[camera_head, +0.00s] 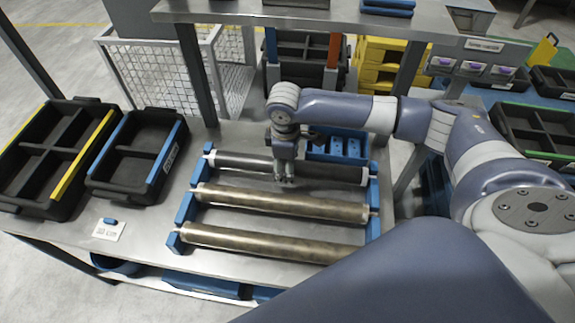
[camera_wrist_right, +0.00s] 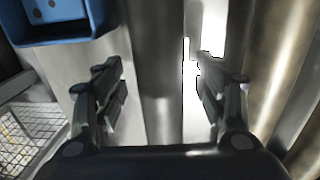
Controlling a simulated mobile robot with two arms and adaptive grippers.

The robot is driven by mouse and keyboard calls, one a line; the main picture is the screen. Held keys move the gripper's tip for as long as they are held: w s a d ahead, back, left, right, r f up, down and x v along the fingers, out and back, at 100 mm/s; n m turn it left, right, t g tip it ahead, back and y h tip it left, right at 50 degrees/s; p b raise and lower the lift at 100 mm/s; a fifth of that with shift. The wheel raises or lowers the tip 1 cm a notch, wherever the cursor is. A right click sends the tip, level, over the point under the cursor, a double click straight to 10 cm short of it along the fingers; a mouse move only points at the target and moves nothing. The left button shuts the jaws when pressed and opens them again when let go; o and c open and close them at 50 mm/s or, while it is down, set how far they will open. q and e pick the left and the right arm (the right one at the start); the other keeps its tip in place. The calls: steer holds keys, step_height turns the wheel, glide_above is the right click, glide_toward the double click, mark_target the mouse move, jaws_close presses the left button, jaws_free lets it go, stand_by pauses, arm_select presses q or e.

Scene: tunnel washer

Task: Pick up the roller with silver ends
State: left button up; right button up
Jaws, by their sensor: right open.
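The roller with silver ends (camera_head: 325,172) is the dark grey one at the back of the blue rack on the metal table. It lies level, with light silver bands at both ends. My right gripper (camera_head: 285,180) is at its middle, pointing down. In the right wrist view the dark roller (camera_wrist_right: 158,75) runs between the two open fingers of my right gripper (camera_wrist_right: 158,98), one finger to each side. I cannot tell whether the fingers touch it. My left gripper is not in view.
Two bronze rollers (camera_head: 280,203) (camera_head: 270,243) lie parallel in front on the rack (camera_head: 187,207). A blue bin (camera_head: 340,147) stands close behind the dark roller; it also shows in the wrist view (camera_wrist_right: 65,30). Black bins (camera_head: 135,150) stand at left. A shelf (camera_head: 300,15) spans above.

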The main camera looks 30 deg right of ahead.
jaws_close()
steer(key=shift+w+r, duration=0.1)
